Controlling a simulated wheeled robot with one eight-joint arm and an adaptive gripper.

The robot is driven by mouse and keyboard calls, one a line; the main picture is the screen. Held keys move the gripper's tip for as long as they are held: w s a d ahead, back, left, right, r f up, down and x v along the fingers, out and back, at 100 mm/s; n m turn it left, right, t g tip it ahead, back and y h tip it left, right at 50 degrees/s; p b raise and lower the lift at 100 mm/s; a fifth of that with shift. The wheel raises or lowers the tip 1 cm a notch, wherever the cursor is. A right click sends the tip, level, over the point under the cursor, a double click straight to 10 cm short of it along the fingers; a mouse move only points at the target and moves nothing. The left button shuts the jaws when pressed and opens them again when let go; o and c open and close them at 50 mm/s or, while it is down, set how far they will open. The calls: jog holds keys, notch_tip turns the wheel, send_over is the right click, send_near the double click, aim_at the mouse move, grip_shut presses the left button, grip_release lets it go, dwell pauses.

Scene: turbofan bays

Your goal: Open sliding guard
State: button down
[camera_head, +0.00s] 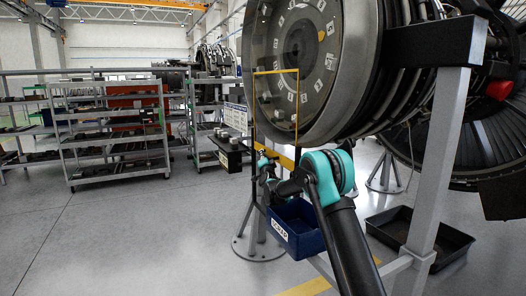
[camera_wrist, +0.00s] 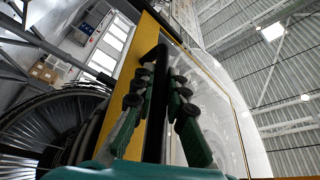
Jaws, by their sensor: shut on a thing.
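The sliding guard (camera_head: 298,98) is a clear panel in a thin yellow frame, standing upright in front of the round face of a large engine. In the wrist view its yellow edge (camera_wrist: 146,42) and clear pane (camera_wrist: 208,98) fill the middle and right. A black bar handle (camera_wrist: 154,118) runs along the yellow edge. My gripper (camera_wrist: 158,88) has its two green-and-black fingers on either side of this handle and is shut on it. In the head view my gripper (camera_head: 265,162) is at the guard's lower edge, small and partly hidden by my arm.
A blue bin (camera_head: 297,232) with a white label sits beside my arm. A black tray (camera_head: 446,236) lies on the floor at right, near a grey stand post (camera_head: 440,165). Grey shelves (camera_head: 110,130) stand at left. A small black shelf (camera_head: 228,146) holds metal parts. The left floor is clear.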

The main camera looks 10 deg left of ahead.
jog(key=c, duration=1.5)
grip_release()
jog(key=shift+c, duration=0.2)
jog(key=r+v, duration=0.2)
jog(key=v, duration=1.4)
jog(key=shift+s+d+r, duration=0.2)
jog(key=shift+s+d, duration=0.05)
jog(key=shift+s, duration=0.35)
